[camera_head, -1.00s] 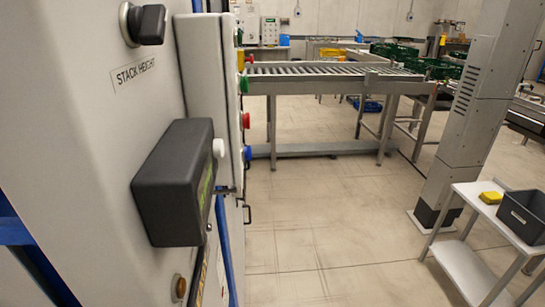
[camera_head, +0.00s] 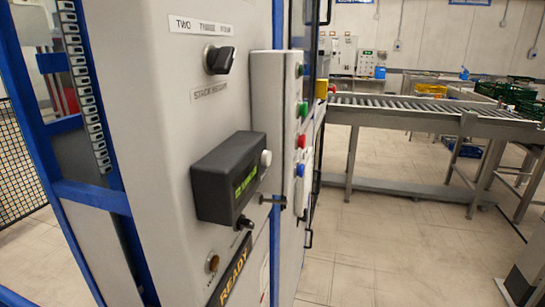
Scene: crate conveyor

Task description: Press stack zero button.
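A grey control cabinet (camera_head: 150,110) fills the left and middle of the head view. On it are a black rotary knob (camera_head: 219,60) labelled STACK HEIGHT, with TWO, THREE and FOUR above it, and a black display box (camera_head: 230,178) with a lit green screen. A white button (camera_head: 266,158) shows at the box's right edge. Below are a small dark knob (camera_head: 245,223), a brownish round button (camera_head: 212,263) and a READY plate (camera_head: 231,283). No label reading stack zero is legible, so I cannot tell which button it is. My gripper is not in view.
A side panel carries green (camera_head: 303,109), red (camera_head: 301,141) and blue (camera_head: 300,170) buttons. A roller conveyor (camera_head: 420,108) stands behind at the right. Blue frame posts (camera_head: 90,197) flank the cabinet's left. The floor at the lower right is mostly clear; a dark bin (camera_head: 522,285) sits at the right edge.

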